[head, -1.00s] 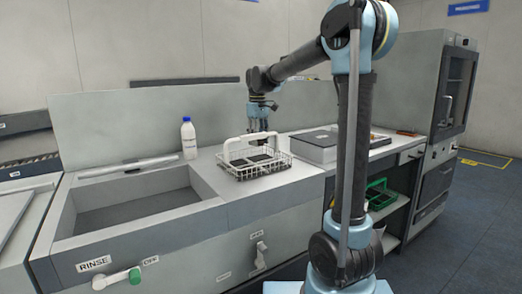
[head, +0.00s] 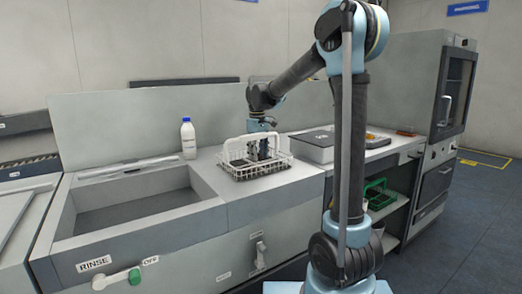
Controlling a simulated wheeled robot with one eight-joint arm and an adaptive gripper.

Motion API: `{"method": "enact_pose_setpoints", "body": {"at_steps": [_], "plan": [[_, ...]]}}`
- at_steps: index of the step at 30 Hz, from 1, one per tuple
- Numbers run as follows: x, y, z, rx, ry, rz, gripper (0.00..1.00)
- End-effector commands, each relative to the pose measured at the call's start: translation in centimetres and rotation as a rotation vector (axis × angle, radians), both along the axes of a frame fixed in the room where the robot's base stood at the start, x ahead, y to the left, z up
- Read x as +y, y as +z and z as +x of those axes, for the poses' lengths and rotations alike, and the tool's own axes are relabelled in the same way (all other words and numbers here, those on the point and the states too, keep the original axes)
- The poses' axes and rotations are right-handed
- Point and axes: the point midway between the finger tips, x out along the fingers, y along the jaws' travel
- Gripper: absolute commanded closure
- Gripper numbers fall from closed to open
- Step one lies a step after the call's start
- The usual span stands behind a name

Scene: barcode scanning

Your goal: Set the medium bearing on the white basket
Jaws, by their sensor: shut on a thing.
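The white wire basket (head: 243,174) stands on the grey counter right of the sink, with its white handle upright above it. My gripper (head: 261,157) points down inside the basket, behind the handle and near the dark bottom. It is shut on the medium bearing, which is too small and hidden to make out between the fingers. The basket wires and handle partly cover my fingertips.
A white bottle with a blue cap (head: 188,138) stands left of the basket by the back panel. The empty sink (head: 130,203) is to the left. A grey box (head: 316,146) sits close on the right. A green basket (head: 378,193) is on the shelf below.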

Motion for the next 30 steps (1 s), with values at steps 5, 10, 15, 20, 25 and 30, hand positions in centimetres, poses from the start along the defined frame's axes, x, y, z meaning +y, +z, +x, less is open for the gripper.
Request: {"method": "enact_pose_setpoints", "body": {"at_steps": [5, 10, 15, 20, 25, 30], "plan": [[0.0, -0.2, 0.0, 0.0, 0.0, 0.0, 0.4], [0.0, -0.2, 0.0, 0.0, 0.0, 0.0, 0.38], [0.0, -0.2, 0.0, 0.0, 0.0, 0.0, 0.38], [0.0, 0.5, 0.0, 0.0, 0.0, 0.0, 0.38], [-0.1, 2.9, 0.0, 0.0, -0.001, 0.0, 0.38], [-0.1, 6.1, 0.0, 0.0, -0.001, 0.0, 0.38]]}}
